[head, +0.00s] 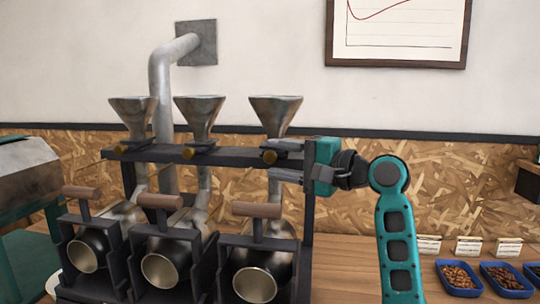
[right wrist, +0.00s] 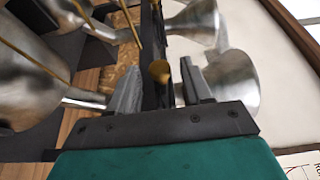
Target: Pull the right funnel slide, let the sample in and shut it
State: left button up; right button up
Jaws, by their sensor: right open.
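The right funnel (head: 275,112) is a metal cone at the right end of a dark rack (head: 160,152). Its slide ends in a brass knob (head: 269,157) at the rack's front edge, looking much like the other two knobs. My right gripper (head: 279,160) reaches in from the right and is open, one finger above the knob's level and one below. In the right wrist view the knob (right wrist: 160,72) shows between the two spread fingers, with gaps beside it. The right drum (head: 256,283), with a wooden handle, sits below that funnel. My left gripper is out of view.
The left funnel (head: 133,115) and middle funnel (head: 199,115) stand on the same rack, close to the left. The rack's right post (head: 308,215) stands just below my gripper. Blue trays of beans (head: 459,275) lie on the wooden counter at right.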

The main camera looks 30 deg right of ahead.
jog(key=shift+x, duration=1.4)
jog(key=shift+c, duration=0.3)
grip_shut()
